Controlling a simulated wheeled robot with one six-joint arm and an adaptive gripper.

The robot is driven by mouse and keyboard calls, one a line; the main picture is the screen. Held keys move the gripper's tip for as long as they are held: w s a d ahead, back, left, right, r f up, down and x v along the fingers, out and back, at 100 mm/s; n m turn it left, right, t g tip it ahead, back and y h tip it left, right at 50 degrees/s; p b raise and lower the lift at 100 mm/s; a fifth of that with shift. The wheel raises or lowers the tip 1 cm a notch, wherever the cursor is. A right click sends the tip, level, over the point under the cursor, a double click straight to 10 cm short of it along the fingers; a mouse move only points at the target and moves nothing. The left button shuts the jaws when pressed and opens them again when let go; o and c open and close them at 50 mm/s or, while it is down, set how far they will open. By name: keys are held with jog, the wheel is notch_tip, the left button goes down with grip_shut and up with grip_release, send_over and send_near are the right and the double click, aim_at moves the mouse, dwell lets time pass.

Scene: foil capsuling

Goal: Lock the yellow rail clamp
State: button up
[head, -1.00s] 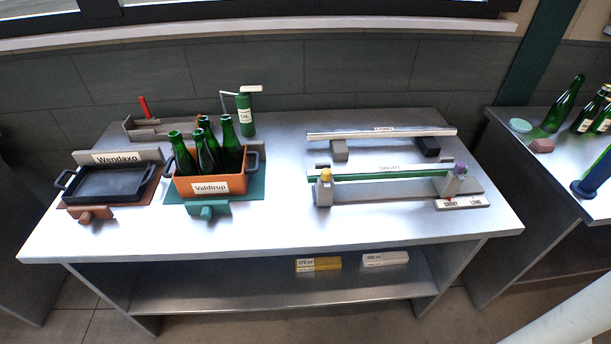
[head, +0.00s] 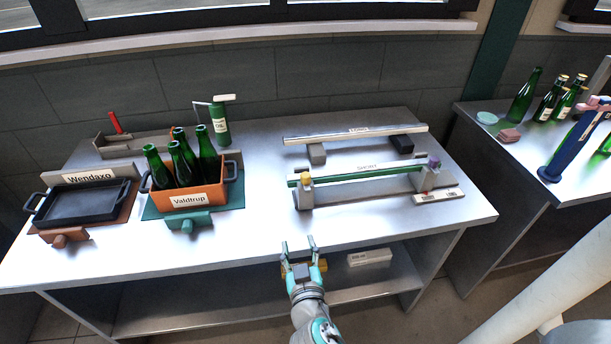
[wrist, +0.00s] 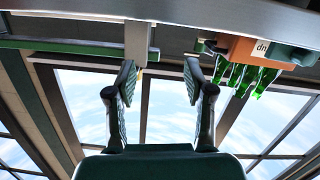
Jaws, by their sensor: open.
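The yellow rail clamp (head: 306,178) is a small yellow knob on top of a grey block (head: 304,197) at the left end of the green rail labelled SHORT (head: 342,177). My gripper (head: 299,246) is open and empty, in front of the table's front edge, below and in front of the yellow clamp and apart from it. In the wrist view my gripper (wrist: 160,72) shows its two fingers spread, with the grey block (wrist: 138,40) above and between them. The picture there appears upside down. Whether the clamp is locked cannot be told.
A purple knob (head: 434,161) tops the rail's right block. A second rail (head: 355,132) lies behind. An orange crate (head: 218,191) of green bottles stands left, beside a black tray (head: 82,203). A white box (head: 369,258) sits on the lower shelf.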

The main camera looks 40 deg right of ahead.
aim_at(305, 180)
jog(key=w+d+r+m+g+h, duration=0.2)
jog(key=w+d+r+m+h, duration=0.25)
jog(key=r, duration=0.35)
jog(key=shift+m+h, duration=0.25)
jog(key=shift+m, duration=0.1)
jog(key=x, duration=1)
jog(key=shift+d, duration=0.1)
jog(key=shift+s, duration=0.1)
grip_shut()
